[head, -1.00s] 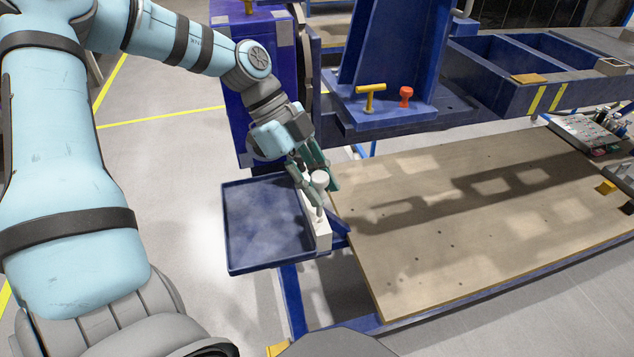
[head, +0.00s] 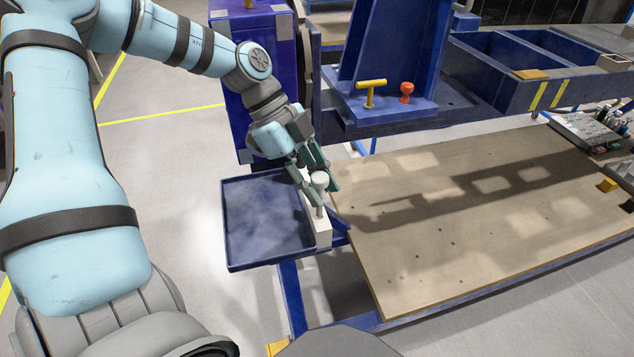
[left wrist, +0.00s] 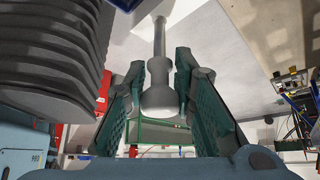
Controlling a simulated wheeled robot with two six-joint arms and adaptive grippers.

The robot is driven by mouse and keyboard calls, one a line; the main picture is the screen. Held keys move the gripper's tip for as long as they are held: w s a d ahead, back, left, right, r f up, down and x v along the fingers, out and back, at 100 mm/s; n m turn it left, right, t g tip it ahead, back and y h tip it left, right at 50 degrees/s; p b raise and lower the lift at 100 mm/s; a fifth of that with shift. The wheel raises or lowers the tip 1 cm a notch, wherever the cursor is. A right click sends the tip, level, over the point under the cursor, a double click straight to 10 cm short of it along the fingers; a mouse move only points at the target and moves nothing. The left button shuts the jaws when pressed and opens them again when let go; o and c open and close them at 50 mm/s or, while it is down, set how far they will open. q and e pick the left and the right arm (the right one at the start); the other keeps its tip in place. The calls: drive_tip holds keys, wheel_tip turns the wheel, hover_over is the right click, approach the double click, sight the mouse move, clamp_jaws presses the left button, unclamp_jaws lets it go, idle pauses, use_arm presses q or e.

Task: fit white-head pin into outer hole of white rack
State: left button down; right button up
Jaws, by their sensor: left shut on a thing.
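The white-head pin (head: 320,179) is upright between the fingers of my left gripper (head: 317,186), at the white rack (head: 321,236). The gripper is shut on the pin, and its fingers reach down from the upper left. In the left wrist view, the pin's head (left wrist: 160,98) sits between the green fingers of the gripper (left wrist: 161,85), with its grey shaft pointing to the top. The rack stands along the right edge of a blue tray. The fingers and pin hide part of its top, so I cannot tell whether the shaft tip is in a hole. My right gripper is not in view.
The blue tray (head: 262,225) is empty. A wooden table (head: 470,240) lies right of the rack, mostly clear. A yellow T-handled pin (head: 371,88) and a red-head pin (head: 406,92) stand on the blue jig (head: 385,108) behind.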

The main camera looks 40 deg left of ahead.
sight(317, 214)
use_arm(q)
drive_tip(key=shift+f+b, duration=1.55)
drive_tip(key=shift+f, duration=0.6)
drive_tip(key=c, duration=1.3)
unclamp_jaws()
drive_tip(key=v, duration=1.2)
drive_tip(key=shift+a, duration=0.1)
